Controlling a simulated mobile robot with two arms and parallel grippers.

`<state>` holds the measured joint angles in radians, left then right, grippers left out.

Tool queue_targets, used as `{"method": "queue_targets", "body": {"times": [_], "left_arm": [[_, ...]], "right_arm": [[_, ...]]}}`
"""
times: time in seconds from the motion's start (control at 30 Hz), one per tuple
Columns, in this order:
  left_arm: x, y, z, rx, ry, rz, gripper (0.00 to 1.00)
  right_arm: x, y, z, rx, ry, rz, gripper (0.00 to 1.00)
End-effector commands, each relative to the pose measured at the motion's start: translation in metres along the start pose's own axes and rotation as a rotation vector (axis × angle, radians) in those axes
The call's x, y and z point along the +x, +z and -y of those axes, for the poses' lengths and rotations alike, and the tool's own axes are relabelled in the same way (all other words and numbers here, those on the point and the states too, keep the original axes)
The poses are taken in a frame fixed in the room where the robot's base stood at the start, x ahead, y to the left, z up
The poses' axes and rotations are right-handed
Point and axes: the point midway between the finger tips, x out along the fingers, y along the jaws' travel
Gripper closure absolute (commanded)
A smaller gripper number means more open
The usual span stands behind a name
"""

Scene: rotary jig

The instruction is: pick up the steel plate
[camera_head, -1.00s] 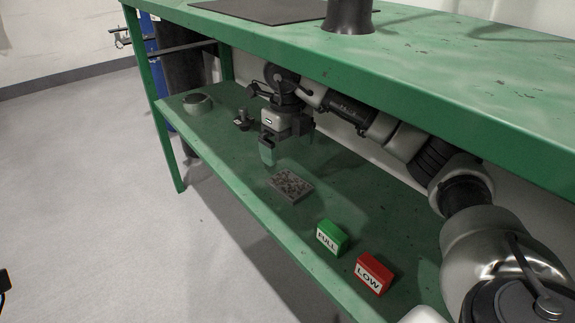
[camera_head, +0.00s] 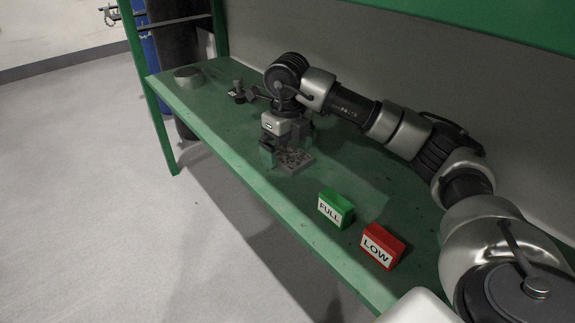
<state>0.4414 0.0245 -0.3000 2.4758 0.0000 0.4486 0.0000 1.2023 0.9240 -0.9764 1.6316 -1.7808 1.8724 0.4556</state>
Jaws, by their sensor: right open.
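The steel plate (camera_head: 296,162) is a small flat grey block with a mottled top, lying on the green lower shelf. My right gripper (camera_head: 282,150) points down over its far-left part, with its fingers spread. The gripper hides part of the plate. I cannot tell whether the fingers touch it. My left gripper is not in view.
A green FULL block (camera_head: 336,209) and a red LOW block (camera_head: 382,246) stand nearer on the shelf (camera_head: 240,165). A round grey object (camera_head: 189,77) and a small dark fixture (camera_head: 240,93) are farther left. The bench top (camera_head: 480,30) overhangs the shelf.

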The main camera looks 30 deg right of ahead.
Motion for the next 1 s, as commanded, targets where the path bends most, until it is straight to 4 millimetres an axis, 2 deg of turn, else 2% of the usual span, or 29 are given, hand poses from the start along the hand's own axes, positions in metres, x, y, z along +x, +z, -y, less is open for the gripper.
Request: {"method": "queue_targets", "body": {"times": [0.07, 0.37, 0.8, 1.0], "left_arm": [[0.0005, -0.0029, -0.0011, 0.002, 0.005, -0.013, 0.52], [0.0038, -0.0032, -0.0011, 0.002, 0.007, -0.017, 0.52], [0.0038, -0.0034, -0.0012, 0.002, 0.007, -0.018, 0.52], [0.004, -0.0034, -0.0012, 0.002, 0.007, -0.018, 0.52]], "right_arm": [[0.0079, -0.0001, 0.0003, 0.0, -0.001, 0.0, 0.0], [0.0079, 0.0, 0.0003, 0.001, -0.001, 0.0, 0.02], [0.008, 0.0, 0.0003, 0.001, -0.001, 0.0, 0.69], [0.0066, 0.0003, 0.0004, 0.001, 0.0, 0.003, 0.71]]}}
